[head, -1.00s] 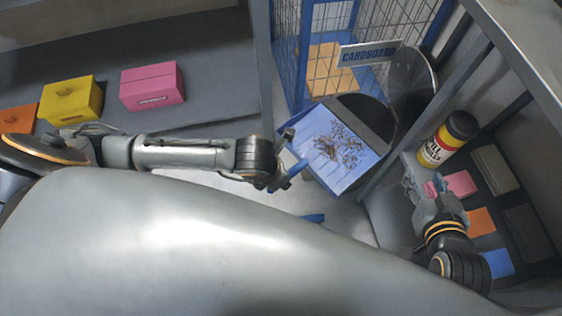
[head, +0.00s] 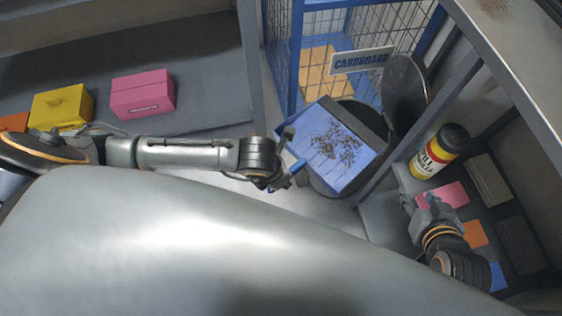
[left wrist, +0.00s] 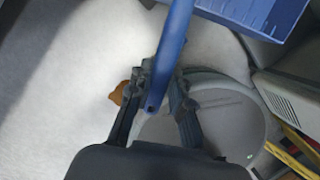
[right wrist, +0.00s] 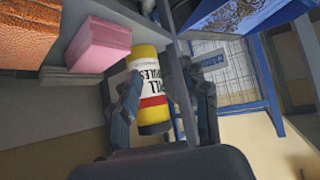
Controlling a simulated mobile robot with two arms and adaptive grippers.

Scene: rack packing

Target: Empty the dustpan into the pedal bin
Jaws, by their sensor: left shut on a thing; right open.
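The blue dustpan (head: 352,178) carries scattered brown debris (head: 338,145) on its pan and looks roughly level. My left gripper (head: 287,170) is shut on its handle, which shows between the fingers in the left wrist view (left wrist: 174,55). The pedal bin (head: 322,187) stands below, its round lid (head: 404,88) raised; the pan hides most of its opening. My right gripper (head: 416,196) is open beside a yellow, red and black canister (head: 440,152). In the right wrist view the canister (right wrist: 152,92) shows between the open fingers; I cannot tell whether they touch it.
A blue wire cage with a CARDBOARD sign (head: 362,60) stands behind the bin. A grey rack post (head: 423,123) rises between bin and canister. Pink (head: 143,94) and yellow (head: 62,106) boxes sit on the left shelf. An orange-brown item (left wrist: 118,93) lies near the left gripper.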

